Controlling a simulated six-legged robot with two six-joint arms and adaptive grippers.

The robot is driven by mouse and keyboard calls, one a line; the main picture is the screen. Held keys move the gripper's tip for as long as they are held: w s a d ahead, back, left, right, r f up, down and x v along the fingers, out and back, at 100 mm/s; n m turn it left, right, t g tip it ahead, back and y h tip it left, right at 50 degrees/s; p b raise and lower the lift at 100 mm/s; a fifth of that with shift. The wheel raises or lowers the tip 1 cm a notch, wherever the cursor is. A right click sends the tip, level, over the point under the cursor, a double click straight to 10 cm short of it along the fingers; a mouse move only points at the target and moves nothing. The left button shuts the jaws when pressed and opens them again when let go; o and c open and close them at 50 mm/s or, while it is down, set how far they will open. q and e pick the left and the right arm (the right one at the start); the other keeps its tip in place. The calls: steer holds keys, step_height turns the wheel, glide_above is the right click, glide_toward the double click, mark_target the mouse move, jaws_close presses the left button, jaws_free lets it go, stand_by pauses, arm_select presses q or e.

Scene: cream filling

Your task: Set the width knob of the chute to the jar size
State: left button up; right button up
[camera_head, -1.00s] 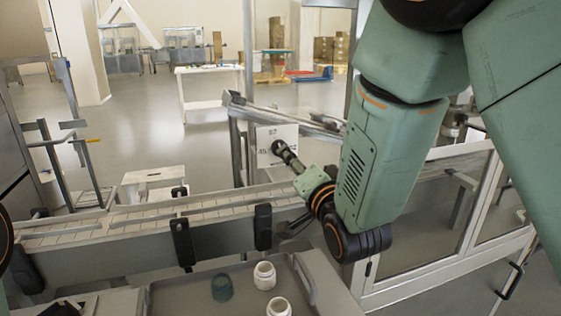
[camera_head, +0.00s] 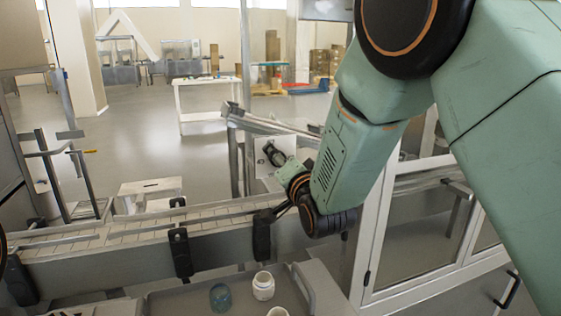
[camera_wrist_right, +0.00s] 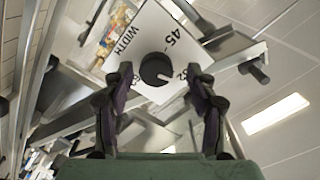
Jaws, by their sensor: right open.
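The white width plate (camera_wrist_right: 190,43) carries the word WIDTH, a 45 and a second number partly hidden by a finger. Its round black knob (camera_wrist_right: 156,70) has a pale mark pointing to the lower right in the right wrist view. My right gripper (camera_wrist_right: 159,76) is open, with one finger on each side of the knob; whether they touch it cannot be told. My left gripper is out of view.
The chute rails (camera_head: 262,122) run behind the plate. A conveyor (camera_head: 130,232) crosses in front. Below it, a grey tray (camera_head: 175,304) holds white jars (camera_head: 263,286) and a bluish jar (camera_head: 220,298). A glazed frame (camera_head: 420,235) stands at right.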

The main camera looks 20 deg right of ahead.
steer(key=shift+w+d+f, duration=0.25)
steer(key=shift+w, duration=0.05)
steer(key=shift+c, duration=1.2)
steer(key=shift+s+a+r, duration=0.1)
steer(key=shift+a, duration=0.1)
steer(key=c, duration=0.3)
steer(key=shift+d, duration=0.1)
steer(key=c, duration=0.6)
steer(key=shift+r, duration=0.1)
